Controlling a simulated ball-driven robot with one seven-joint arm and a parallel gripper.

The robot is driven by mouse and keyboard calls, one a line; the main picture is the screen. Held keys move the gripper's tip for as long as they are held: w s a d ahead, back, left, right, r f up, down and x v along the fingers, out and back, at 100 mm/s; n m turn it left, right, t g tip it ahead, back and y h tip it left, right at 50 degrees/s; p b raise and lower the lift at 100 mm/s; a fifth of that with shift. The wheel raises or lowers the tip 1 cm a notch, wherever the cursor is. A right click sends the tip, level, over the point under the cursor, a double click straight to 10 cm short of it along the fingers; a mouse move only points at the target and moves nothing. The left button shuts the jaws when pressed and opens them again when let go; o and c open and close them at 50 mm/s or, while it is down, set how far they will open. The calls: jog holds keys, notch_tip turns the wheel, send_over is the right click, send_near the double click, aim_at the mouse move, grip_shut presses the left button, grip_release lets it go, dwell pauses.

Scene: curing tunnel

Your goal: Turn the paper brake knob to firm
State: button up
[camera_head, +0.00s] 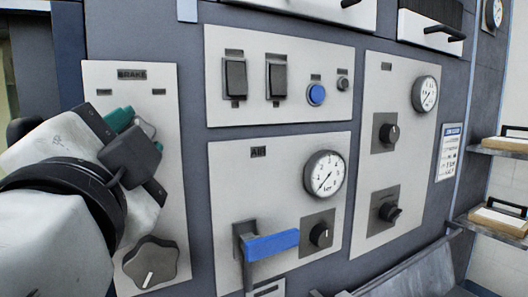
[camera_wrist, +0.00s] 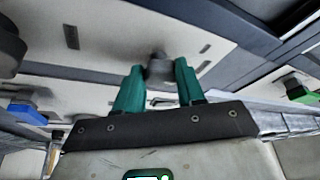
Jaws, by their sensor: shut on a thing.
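The brake panel (camera_head: 170,180) is a pale plate at the left of the head view, labelled BRAKE at the top, with a small dark label on each side below it. My gripper (camera_head: 140,126) is at the upper middle of this panel. In the wrist view its two green fingers (camera_wrist: 158,84) are closed on the sides of a small dark grey knob (camera_wrist: 158,66), the brake knob. In the head view the gripper mostly hides this knob. Its pointer direction cannot be made out, and the label words are too small to read.
A dark star-shaped knob (camera_head: 150,262) with a white mark sits lower on the same panel. To the right are a switch panel (camera_head: 225,112) with a blue button, an air panel (camera_head: 228,190) with a gauge and blue-handled lever (camera_head: 272,245), and another two-knob panel (camera_head: 368,90).

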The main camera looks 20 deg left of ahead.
jog(key=shift+r+m+g+h, duration=0.1)
jog(key=shift+m+g+h, duration=0.45)
jog(key=shift+m, duration=1.55)
jog(key=shift+r+m+g+h, duration=0.1)
jog(key=shift+m+g+h, duration=0.45)
jog(key=shift+m, duration=1.55)
jog(key=o, duration=1)
jog(key=shift+o, duration=0.2)
jog(key=b+v, duration=0.1)
jog(key=v, duration=0.9)
jog(key=shift+s+b, duration=0.35)
jog(key=shift+b, duration=0.05)
